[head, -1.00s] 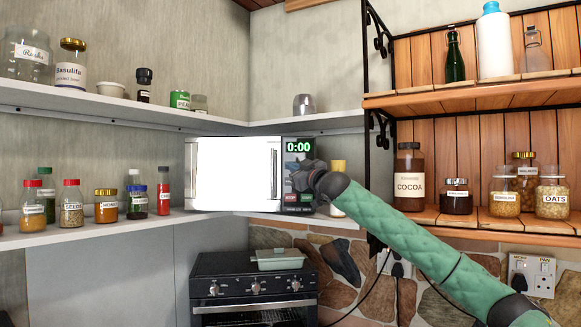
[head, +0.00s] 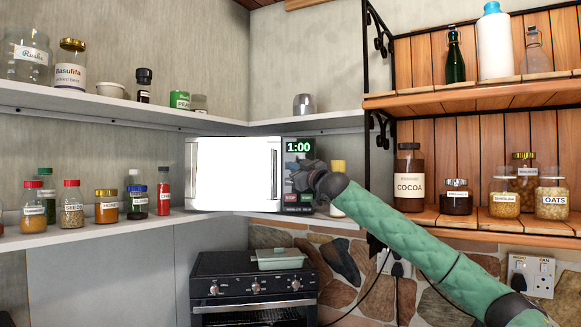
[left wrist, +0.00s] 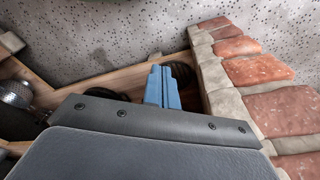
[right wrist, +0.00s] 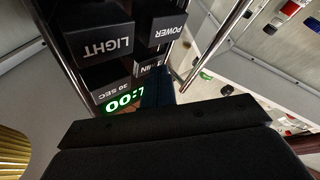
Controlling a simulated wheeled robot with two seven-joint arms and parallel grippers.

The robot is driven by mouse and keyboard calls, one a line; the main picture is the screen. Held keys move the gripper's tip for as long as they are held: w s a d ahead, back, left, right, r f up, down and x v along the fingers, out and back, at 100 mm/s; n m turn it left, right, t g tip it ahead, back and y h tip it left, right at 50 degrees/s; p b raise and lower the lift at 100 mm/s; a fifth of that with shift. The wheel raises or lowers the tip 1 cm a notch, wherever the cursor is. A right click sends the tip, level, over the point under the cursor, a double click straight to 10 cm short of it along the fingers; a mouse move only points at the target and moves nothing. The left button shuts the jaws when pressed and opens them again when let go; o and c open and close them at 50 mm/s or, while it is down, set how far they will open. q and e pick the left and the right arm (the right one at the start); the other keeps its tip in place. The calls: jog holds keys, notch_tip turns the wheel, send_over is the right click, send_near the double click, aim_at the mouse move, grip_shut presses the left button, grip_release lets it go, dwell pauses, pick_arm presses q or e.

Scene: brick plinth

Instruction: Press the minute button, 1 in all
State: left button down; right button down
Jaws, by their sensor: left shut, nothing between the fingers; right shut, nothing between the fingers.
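The white-fronted microwave (head: 232,175) stands on the lower shelf in the corner. Its green display (head: 299,147) reads 1:00. My right gripper (head: 296,176) is shut and empty in front of the control panel, hiding most of its buttons. In the right wrist view the panel appears upside down. There the minute button (right wrist: 148,68), lettered "IN" where it shows, is partly hidden by the shut fingers (right wrist: 157,84). They are at or very close to it; contact cannot be told. My left gripper (left wrist: 163,85) is shut and empty, out of the head view.
Beside the minute button are the 30 SEC button (right wrist: 108,88), LIGHT button (right wrist: 100,42) and POWER button (right wrist: 162,27). A yellow-topped jar (head: 338,167) stands just right of the microwave. An oven (head: 254,283) is below. Bricks (left wrist: 240,70) lie near my left gripper.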

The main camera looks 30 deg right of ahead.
dwell(0.6)
jog(key=shift+s+a+f+b, duration=0.1)
jog(key=shift+s+a+b, duration=0.55)
jog(key=shift+s, duration=0.25)
jog(key=shift+s+a+b, duration=0.45)
jog(key=shift+s+a, duration=0.35)
jog(key=shift+s, duration=0.2)
jog(key=shift+s+a+b, duration=0.45)
jog(key=shift+s+a, duration=0.35)
jog(key=shift+s, duration=0.2)
